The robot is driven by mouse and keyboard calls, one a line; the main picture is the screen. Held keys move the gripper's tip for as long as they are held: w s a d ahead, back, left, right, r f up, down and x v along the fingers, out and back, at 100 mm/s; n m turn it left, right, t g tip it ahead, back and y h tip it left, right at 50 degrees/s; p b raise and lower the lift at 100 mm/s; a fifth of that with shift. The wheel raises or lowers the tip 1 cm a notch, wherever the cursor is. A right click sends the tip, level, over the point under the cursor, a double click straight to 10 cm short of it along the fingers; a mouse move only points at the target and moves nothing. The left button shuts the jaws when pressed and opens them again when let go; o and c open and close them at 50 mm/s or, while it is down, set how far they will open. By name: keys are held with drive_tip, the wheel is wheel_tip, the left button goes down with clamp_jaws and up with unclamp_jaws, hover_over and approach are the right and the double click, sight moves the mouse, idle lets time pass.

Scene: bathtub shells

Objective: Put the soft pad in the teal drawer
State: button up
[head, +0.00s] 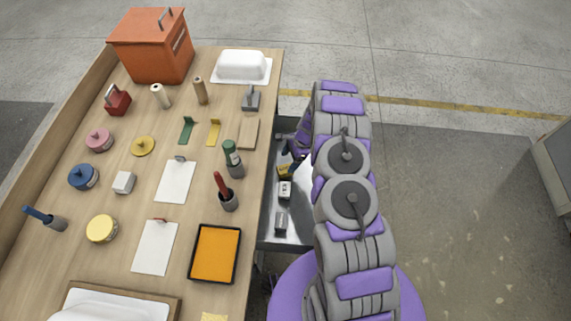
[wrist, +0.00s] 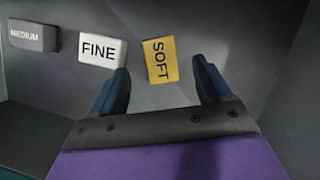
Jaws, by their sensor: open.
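The soft pad (wrist: 161,59) is a yellow block marked SOFT, lying on the floor of an open grey-lined drawer (head: 288,238). It also shows in the head view (head: 284,170), partly hidden by my gripper. My gripper (wrist: 163,67) is open, its two dark blue fingers pointing into the drawer. The soft pad appears between and just beyond the fingertips; I cannot tell whether they touch it. In the head view my gripper (head: 295,153) is over the drawer's far part. A dark teal edge shows at the wrist view's lower left; the drawer's front colour is hidden.
A white pad (wrist: 99,51) marked FINE lies close to the left finger, and a grey pad (wrist: 33,36) marked MEDIUM lies further left. The drawer walls stand close around. The wooden table (head: 200,113) beside it holds tools, jars, an orange tray (head: 216,253) and an orange box (head: 150,50).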

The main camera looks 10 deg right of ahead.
drive_tip(key=p+v, duration=0.1)
drive_tip(key=v, duration=0.4)
drive_tip(key=shift+d+r, duration=0.1)
drive_tip(key=shift+d, duration=0.05)
drive_tip(key=shift+s, duration=0.1)
idle(0.3)
